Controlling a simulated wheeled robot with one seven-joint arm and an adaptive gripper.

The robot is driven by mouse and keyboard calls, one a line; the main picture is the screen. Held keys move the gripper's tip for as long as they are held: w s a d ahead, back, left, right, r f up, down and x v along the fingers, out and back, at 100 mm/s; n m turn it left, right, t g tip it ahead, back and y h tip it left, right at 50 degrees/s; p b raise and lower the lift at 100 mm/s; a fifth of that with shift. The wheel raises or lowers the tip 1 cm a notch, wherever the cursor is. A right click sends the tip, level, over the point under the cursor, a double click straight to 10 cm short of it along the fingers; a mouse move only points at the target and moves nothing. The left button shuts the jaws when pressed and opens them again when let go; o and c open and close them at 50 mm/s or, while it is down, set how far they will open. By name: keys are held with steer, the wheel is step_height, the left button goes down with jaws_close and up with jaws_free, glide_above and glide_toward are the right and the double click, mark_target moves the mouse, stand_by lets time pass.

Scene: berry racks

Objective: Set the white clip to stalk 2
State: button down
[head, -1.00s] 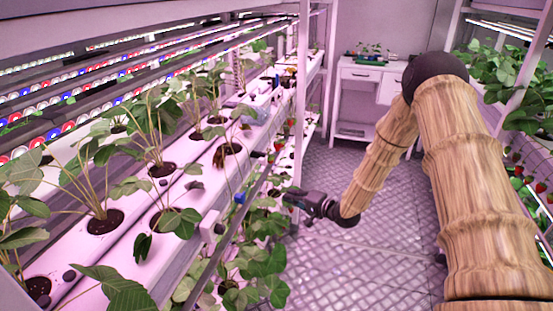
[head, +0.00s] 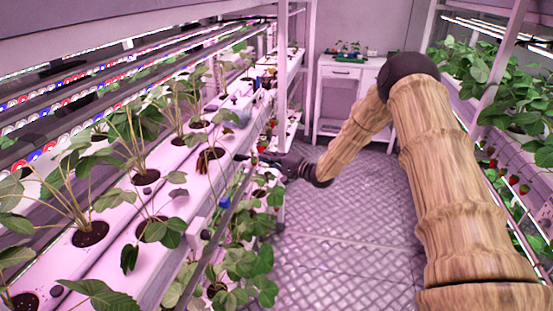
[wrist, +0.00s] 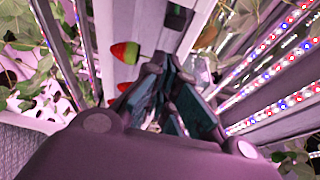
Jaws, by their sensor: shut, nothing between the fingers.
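My gripper (head: 244,157) is at the outer edge of the left rack, beside the white growing channels, with its fingers pointing left toward the plants. In the wrist view its dark fingers (wrist: 168,92) are close together and hold nothing. I cannot make out the white clip for certain in either view. A blue clip-like piece (head: 224,203) sits on the rack's front edge, nearer to me than the gripper. Several strawberry plants stand in round holes in the channels; one plant base (head: 210,154) is just left of the fingertips. I see no numbers marking the stalks.
A red and green strawberry (wrist: 125,52) hangs close to the fingers in the wrist view. A white table (head: 343,72) is at the back. The right rack (head: 515,190) carries more plants. The aisle floor (head: 350,225) is clear.

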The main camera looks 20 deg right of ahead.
mark_target(246, 165)
steer(key=shift+s+a+p, duration=0.25)
steer(key=shift+a+p, duration=0.15)
steer(key=shift+a, duration=0.2)
steer(key=shift+s+a+p, duration=0.2)
steer(key=shift+a+p, duration=0.15)
steer(key=shift+a, duration=0.3)
steer(key=shift+s+a+p, duration=0.25)
steer(key=shift+a+p, duration=0.15)
steer(key=shift+a, duration=0.2)
